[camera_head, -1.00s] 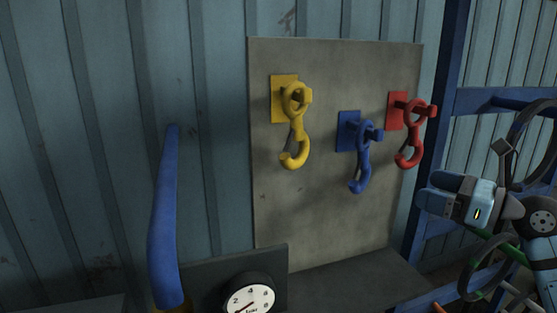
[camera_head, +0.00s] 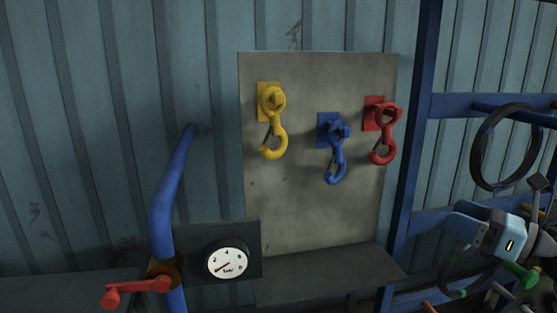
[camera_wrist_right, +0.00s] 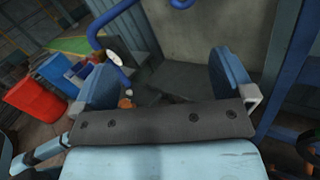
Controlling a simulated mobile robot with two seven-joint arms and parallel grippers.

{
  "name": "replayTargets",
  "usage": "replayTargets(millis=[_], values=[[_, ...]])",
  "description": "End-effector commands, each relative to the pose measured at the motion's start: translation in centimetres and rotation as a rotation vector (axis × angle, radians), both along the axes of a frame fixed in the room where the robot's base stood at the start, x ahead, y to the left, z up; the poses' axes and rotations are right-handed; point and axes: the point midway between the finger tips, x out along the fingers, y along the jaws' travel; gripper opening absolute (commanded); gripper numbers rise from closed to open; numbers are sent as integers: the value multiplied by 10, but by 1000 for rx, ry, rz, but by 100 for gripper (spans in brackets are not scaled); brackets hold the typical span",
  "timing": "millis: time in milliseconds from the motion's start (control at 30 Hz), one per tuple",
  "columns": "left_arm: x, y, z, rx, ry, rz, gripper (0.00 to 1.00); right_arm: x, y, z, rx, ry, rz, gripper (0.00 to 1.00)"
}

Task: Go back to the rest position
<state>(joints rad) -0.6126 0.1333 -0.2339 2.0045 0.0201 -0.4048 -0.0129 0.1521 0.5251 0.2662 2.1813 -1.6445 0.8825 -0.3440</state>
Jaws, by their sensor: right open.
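My right gripper (camera_head: 457,222) is at the right side of the head view, in front of the blue rack and apart from the hooks. In the right wrist view its two blue fingers (camera_wrist_right: 165,82) stand wide apart with nothing between them. My left gripper is in neither view. A yellow hook (camera_head: 273,122), a blue hook (camera_head: 336,152) and a red hook (camera_head: 383,134) hang from pegs on the grey board (camera_head: 290,205).
A blue pipe (camera_head: 168,205) with a red valve handle (camera_head: 137,287) stands at the left beside a dial gauge (camera_head: 227,262). A blue rack (camera_head: 408,155) holds a black coil (camera_head: 505,147) at the right. The wrist view shows a red barrel (camera_wrist_right: 36,100) at the left.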

Motion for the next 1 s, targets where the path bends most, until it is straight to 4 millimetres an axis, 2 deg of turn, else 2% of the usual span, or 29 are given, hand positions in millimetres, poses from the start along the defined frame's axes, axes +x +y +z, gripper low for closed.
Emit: replayTargets(millis=[33,167,267,367,467,500,600,700,800,900,1000], values=[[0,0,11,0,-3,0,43,-2,10,-5,106,43,37,100],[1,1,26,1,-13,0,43,-7,30,-28,427,165,116,100],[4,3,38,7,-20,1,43,-12,40,-54,733,303,142,100],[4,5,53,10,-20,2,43,-19,48,-96,1106,495,117,100],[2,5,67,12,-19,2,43,-35,58,-158,1519,733,16,100],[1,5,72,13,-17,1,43,-45,64,-186,1680,833,-46,100],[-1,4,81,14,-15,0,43,-78,84,-253,2003,1054,-221,100],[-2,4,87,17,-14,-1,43,-118,109,-306,2243,1241,-405,100],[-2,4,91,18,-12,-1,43,-155,134,-343,2406,1386,-568,100],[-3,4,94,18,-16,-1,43,-182,153,-364,2503,1483,-686,100],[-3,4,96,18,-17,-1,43,-198,163,-375,2552,1535,-754,100]])
